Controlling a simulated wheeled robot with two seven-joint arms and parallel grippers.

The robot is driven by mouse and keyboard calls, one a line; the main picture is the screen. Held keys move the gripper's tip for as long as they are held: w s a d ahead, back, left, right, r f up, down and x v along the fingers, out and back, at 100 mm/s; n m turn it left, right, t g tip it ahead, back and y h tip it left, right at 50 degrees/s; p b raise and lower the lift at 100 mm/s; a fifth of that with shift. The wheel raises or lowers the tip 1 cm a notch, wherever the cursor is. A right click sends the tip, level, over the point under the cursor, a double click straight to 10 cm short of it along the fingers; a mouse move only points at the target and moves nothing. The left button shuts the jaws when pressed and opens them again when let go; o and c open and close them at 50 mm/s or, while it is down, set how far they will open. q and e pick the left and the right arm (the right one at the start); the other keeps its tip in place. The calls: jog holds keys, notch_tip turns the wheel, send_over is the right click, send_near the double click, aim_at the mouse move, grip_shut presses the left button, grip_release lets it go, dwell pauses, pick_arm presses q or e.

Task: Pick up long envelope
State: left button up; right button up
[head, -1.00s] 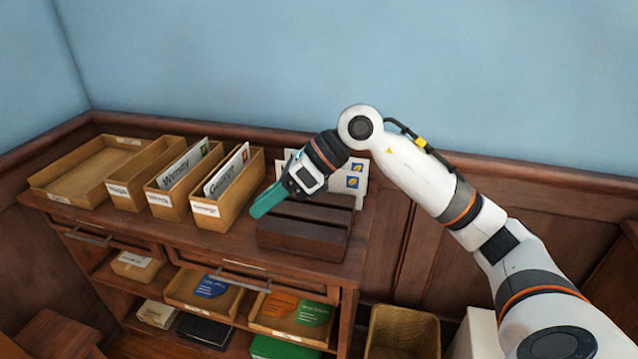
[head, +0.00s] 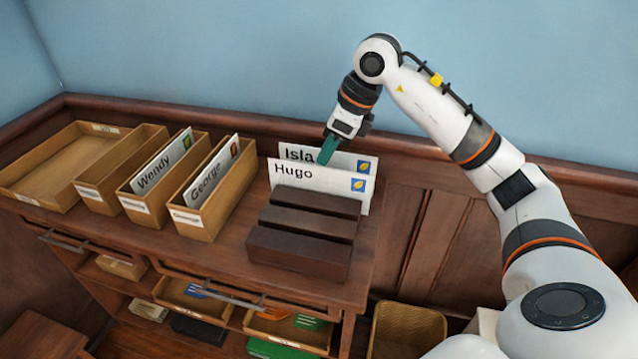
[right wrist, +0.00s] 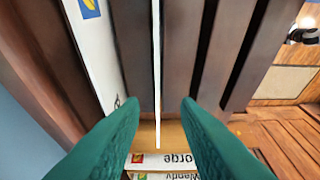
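Two long white envelopes with stamps stand in the slotted dark wood rack (head: 298,252). The back one reads "Isla" (head: 344,160), and the front one reads "Hugo" (head: 312,186). My right gripper (head: 328,152) is at the top of the envelopes, with green fingers in front of Isla's face. In the right wrist view my open right gripper (right wrist: 159,105) has a thin envelope edge (right wrist: 156,50), apparently Hugo's, between its apart fingers. The other envelope (right wrist: 95,45) lies left of the fingers there. My left gripper is not in view.
Left of the rack, open wooden boxes hold envelopes marked "Wendy" (head: 156,172) and "George" (head: 210,182). An empty narrow box (head: 122,170) and a wide tray (head: 62,168) stand further left. A wall with a wood ledge is close behind.

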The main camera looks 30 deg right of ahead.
aim_at(316, 174)
jog(key=x, duration=0.3)
jog(key=shift+w+f, duration=0.1)
jog(key=shift+f, duration=0.2)
jog(key=x, duration=0.3)
jog(key=shift+f, duration=0.3)
jog(key=shift+w+f, duration=0.2)
jog(key=shift+f, duration=0.1)
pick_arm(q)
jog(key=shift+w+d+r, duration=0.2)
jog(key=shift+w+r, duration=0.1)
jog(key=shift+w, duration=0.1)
pick_arm(e)
jog(key=shift+c, duration=0.2)
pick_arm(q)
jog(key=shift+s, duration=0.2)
pick_arm(e)
grip_shut()
